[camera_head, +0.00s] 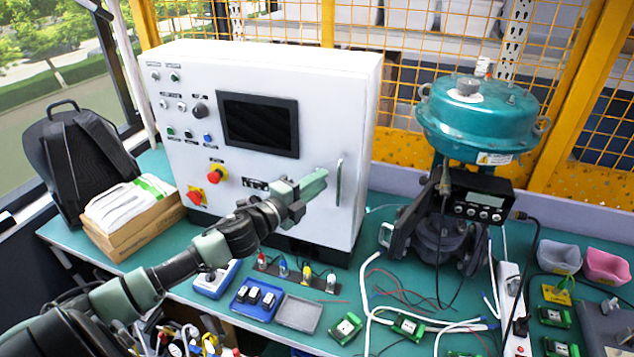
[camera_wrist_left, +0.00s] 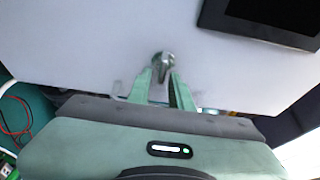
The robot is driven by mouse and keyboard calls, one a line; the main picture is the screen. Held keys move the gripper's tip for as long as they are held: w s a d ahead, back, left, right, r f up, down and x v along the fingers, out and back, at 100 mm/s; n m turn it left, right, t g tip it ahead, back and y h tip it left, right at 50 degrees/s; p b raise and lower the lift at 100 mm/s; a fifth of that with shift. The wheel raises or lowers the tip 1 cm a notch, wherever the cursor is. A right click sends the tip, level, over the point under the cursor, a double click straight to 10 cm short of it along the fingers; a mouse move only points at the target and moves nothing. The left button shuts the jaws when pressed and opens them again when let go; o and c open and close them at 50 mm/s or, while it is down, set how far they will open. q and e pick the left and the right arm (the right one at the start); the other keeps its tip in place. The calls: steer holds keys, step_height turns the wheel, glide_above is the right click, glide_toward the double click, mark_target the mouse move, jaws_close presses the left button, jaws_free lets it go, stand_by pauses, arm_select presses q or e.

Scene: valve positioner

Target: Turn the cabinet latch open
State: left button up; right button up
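The white control cabinet (camera_head: 274,170) stands on the green bench, its front toward me. Its latch is a slim upright silver handle (camera_head: 339,182) near the right edge of the front. My left gripper (camera_head: 325,176) is just left of the handle, close to the cabinet front. In the left wrist view, the two green fingers (camera_wrist_left: 162,75) stand apart with the metal latch (camera_wrist_left: 163,60) at their tips. I cannot tell whether they touch it. My right gripper is not in view.
A dark screen (camera_head: 258,124) and several knobs and buttons sit on the cabinet front. A teal valve actuator (camera_head: 478,118) stands to the right. Loose cables, small trays (camera_head: 298,313) and green terminal blocks lie in front. A backpack (camera_head: 85,155) is at left.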

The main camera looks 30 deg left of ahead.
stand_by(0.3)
arm_select(q)
steer(key=s+a+b, duration=0.1)
steer(key=s+b, duration=0.1)
steer(key=s, duration=0.5)
steer(key=shift+s+b, duration=0.35)
steer(key=shift+a, duration=0.1)
